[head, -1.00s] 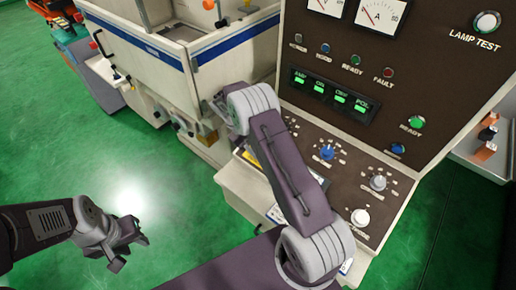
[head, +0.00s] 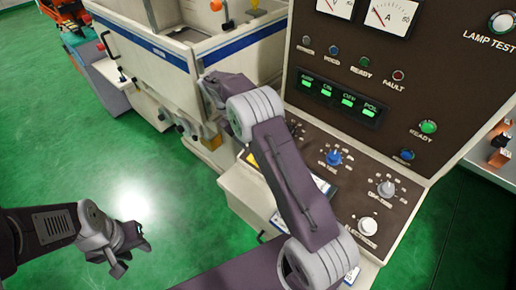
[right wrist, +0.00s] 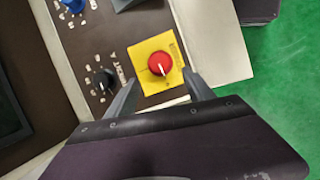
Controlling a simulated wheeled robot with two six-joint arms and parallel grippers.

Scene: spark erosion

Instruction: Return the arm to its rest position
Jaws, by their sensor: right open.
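My right arm (head: 290,180) reaches up in front of the control console in the head view. In the right wrist view, my right gripper (right wrist: 160,80) is open, its two fingers apart and nothing held between them. Beyond the fingers is a red button (right wrist: 159,64) on a yellow plate (right wrist: 149,87); whether a finger touches the plate is not clear. My left gripper (head: 132,250) hangs over the green floor at lower left in the head view, with its fingers apart and empty.
The console panel (head: 425,85) with gauges, lamps and knobs stands at the right, close to my right arm. A white machine tank (head: 205,55) with a blue stripe stands behind the arm. Green floor (head: 60,130) is clear at the left.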

